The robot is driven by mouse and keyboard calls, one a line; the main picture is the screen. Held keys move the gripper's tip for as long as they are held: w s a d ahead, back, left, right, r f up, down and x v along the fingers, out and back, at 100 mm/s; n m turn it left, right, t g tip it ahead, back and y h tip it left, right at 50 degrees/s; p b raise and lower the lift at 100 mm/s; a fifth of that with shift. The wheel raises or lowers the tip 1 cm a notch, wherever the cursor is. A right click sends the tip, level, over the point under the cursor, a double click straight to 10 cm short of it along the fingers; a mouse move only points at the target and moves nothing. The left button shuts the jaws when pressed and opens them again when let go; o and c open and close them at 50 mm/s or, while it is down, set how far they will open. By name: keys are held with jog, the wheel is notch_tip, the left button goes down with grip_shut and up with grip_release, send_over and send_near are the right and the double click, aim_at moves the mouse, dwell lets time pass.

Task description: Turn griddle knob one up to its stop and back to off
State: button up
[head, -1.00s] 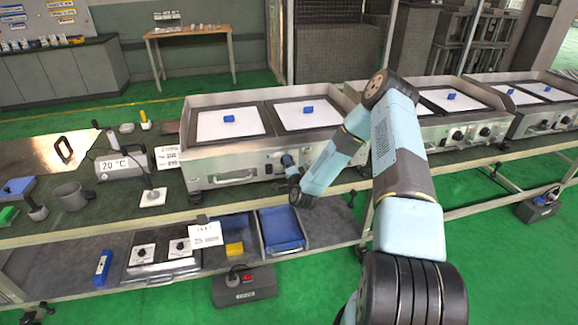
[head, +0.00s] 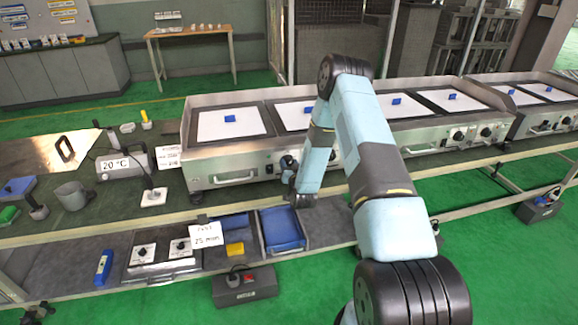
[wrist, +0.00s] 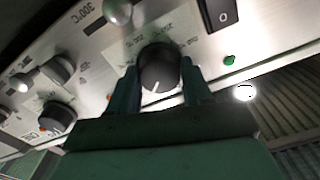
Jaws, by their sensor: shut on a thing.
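The griddle (head: 222,164) nearest my arm is a steel unit on the bench with two light plates on top, each bearing a blue block. In the wrist view, a round black knob (wrist: 158,66) with a white pointer line sits on its steel front panel. The line points to the lower part of the picture. My gripper (wrist: 160,84) is shut on this knob, one dark green finger on each side.
In the wrist view, a black rocker switch (wrist: 222,13) and a green lamp (wrist: 229,60) lie right of the knob. A blue tray (head: 282,230) lies on the lower shelf. More griddles (head: 470,133) stand to the right.

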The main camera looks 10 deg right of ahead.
jog(key=n, duration=0.4)
jog(key=shift+s+a+f+n, duration=0.1)
jog(key=shift+a+n, duration=0.05)
jog(key=shift+n, duration=0.25)
jog(key=n, duration=0.5)
dwell(0.4)
jog(key=o, duration=1)
jog(key=shift+o, duration=0.2)
jog(key=s, duration=1.3)
jog(key=shift+s, duration=0.3)
